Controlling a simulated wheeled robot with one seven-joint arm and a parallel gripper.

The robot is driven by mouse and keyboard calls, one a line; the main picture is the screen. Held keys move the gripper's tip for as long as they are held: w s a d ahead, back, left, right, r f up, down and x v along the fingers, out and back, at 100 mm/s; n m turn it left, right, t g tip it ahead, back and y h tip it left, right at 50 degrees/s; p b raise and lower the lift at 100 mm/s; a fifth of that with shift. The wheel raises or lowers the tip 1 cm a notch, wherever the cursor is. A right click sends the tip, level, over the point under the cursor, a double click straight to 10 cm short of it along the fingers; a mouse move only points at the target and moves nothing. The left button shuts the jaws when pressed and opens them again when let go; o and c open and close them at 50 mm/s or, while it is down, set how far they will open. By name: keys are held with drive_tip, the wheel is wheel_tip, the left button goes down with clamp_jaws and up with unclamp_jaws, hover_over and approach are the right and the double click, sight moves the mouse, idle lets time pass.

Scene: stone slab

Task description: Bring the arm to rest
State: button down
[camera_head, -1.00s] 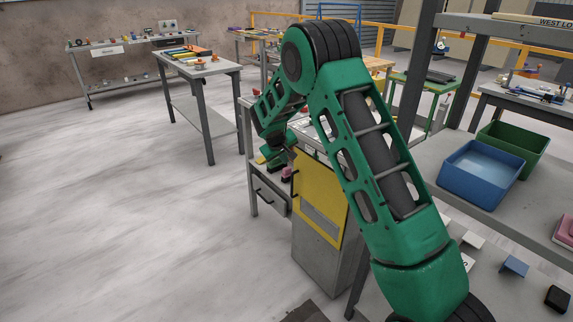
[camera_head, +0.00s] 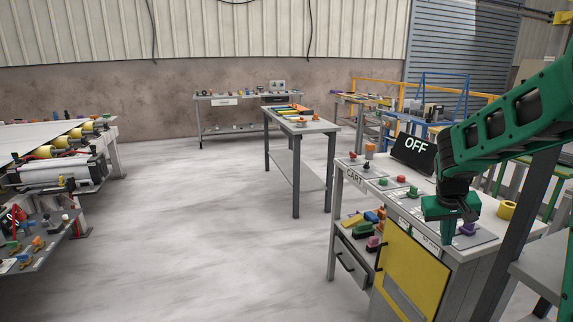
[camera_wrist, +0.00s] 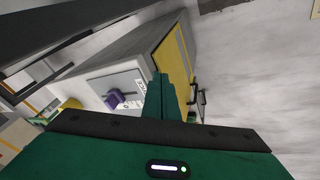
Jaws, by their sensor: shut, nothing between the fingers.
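My green arm (camera_head: 520,115) reaches in from the right edge in the head view, with its wrist bent downward. My gripper (camera_head: 451,225) hangs over the front right part of the grey cart top, close to a purple knob (camera_head: 467,229). In the wrist view, my gripper's green fingers (camera_wrist: 161,80) are together with nothing between them. The purple knob (camera_wrist: 115,98) shows to their left, apart from them, on a light panel. The exact height of the fingertips above the cart is hard to tell.
The cart (camera_head: 438,241) has a yellow door (camera_head: 412,272), small coloured controls and a dark screen (camera_head: 413,152) reading OFF. A dark post (camera_head: 520,230) and grey shelf (camera_head: 540,268) stand close at right. A narrow table (camera_head: 297,165) stands behind. The floor (camera_head: 200,230) at left is clear.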

drive_tip(key=s+a+r+m+g+y, duration=0.1)
drive_tip(key=s+m, duration=0.1)
drive_tip(key=s, duration=1.5)
drive_tip(key=s+a+r+m+g+y, duration=0.1)
drive_tip(key=s+a+m+y, duration=0.1)
drive_tip(key=s, duration=1.6)
drive_tip(key=shift+a+g+y, duration=0.15)
drive_tip(key=shift+g+y, duration=0.15)
drive_tip(key=shift+g, duration=0.1)
